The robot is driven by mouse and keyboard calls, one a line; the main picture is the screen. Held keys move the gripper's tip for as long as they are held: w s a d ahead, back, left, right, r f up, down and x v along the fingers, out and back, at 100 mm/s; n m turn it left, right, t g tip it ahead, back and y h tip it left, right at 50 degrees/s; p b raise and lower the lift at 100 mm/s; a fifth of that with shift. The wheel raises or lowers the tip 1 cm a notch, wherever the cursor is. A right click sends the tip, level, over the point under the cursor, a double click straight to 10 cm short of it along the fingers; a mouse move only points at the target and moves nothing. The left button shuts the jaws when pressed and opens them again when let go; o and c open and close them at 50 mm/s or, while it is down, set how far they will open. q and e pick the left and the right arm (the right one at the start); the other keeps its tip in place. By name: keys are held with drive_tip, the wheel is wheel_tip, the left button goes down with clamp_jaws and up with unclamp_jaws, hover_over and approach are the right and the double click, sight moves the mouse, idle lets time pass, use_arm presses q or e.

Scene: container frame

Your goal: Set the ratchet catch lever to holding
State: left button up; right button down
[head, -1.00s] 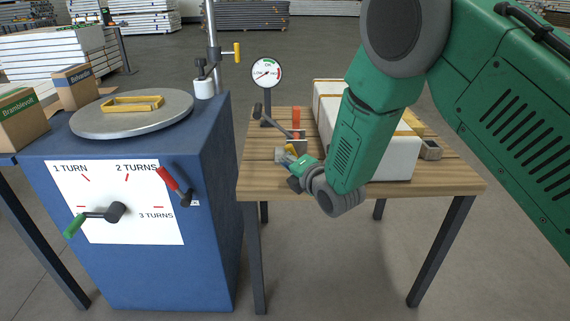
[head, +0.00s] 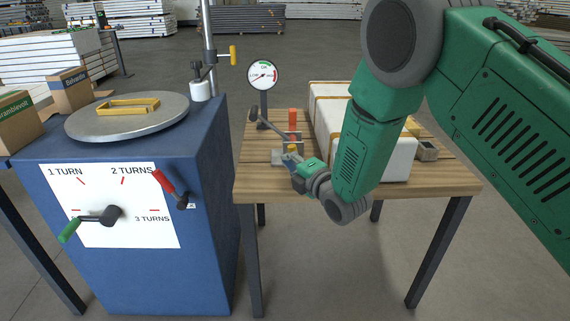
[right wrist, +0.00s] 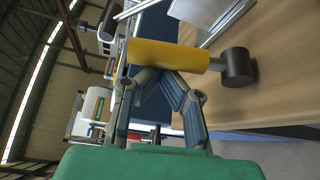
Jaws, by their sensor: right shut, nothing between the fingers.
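A red-handled lever (head: 170,187) slants on the front of the blue cabinet, its dark pivot at the lower right. A second, upright red lever (head: 292,119) stands on a small device on the wooden table. I cannot tell by label which one is the ratchet catch. A grey bar with a dark knob (head: 254,114) rises left of the upright lever. My right gripper (head: 291,157) is low over the table, in front of that device, shut and empty. In the right wrist view a yellow handle (right wrist: 165,55) with a dark end lies across my fingertips (right wrist: 158,76). My left gripper is not in view.
A white strapped package (head: 398,150) lies on the table (head: 440,185), close to my right forearm. A gauge (head: 263,76) stands behind the device. The cabinet (head: 200,255) carries a green-handled crank (head: 70,230) and a round lid (head: 90,122). A gap separates cabinet and table.

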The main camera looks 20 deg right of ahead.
drive_tip(key=d+m+t, duration=0.1)
drive_tip(key=m, duration=0.1)
drive_tip(key=d+m+t+b, duration=0.1)
drive_tip(key=m, duration=0.1)
drive_tip(key=shift+s+d+r, duration=0.2)
drive_tip(key=shift+s+d, duration=0.2)
drive_tip(key=shift+s+d+m, duration=0.1)
drive_tip(key=shift+d+m, duration=0.2)
drive_tip(key=shift+d, duration=0.2)
